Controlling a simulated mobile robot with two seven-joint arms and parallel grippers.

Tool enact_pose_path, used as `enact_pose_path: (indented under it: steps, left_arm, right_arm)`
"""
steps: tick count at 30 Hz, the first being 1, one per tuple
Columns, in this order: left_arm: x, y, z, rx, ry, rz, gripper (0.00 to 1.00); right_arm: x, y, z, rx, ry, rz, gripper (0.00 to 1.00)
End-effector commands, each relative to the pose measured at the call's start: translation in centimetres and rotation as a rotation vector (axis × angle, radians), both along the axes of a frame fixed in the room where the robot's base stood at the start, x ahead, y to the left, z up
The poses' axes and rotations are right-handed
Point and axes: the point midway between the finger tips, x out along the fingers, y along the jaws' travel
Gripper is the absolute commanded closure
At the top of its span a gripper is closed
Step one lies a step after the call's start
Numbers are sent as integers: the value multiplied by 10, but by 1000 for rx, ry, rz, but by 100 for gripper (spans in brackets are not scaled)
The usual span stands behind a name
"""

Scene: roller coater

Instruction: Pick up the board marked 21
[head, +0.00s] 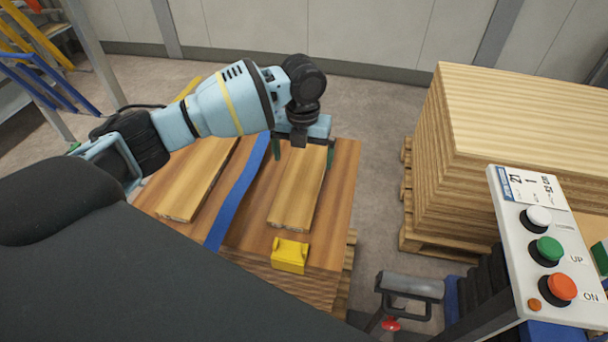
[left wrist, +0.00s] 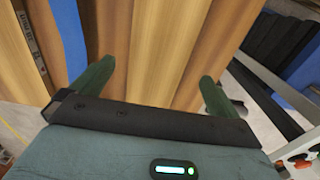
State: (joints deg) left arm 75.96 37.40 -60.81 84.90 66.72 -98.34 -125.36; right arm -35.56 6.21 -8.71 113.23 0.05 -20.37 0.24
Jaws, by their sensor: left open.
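Two light wooden boards lie on a brown wooden stack: a left board (head: 200,178) and a right board (head: 298,190), with a blue strap (head: 240,190) between them. I cannot read a 21 on either board. My left gripper (head: 304,156) is open above the far part of the right board, its green fingers pointing down near the board's two sides. In the left wrist view, the open fingers (left wrist: 153,80) have wood grain between and beyond them. Whether they touch the wood is unclear. My right gripper is not in view.
A yellow block (head: 289,255) sits at the stack's near edge. A control panel (head: 548,245) with white, green and orange buttons stands at right; its paper label seems to read 21. A tall board pile (head: 475,160) on a pallet is behind it, across clear floor.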

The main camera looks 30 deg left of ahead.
Motion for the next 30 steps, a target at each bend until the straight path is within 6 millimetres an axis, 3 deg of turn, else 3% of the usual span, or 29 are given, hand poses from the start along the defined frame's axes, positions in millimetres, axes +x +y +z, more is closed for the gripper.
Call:
enact_pose_path:
  steps: [8, 18, 27, 30]
  left_arm:
    - [0, 0, -13, 0, 1, -1, 0]
    - [5, 3, -56, 0, 1, 0, 0]
    - [5, 3, -61, -1, 1, -1, 0]
    - [5, 3, -61, -1, 1, -1, 10]
  right_arm:
    - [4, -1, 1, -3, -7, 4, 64]
    - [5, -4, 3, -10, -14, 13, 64]
    - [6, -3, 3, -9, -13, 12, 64]
    - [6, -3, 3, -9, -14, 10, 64]
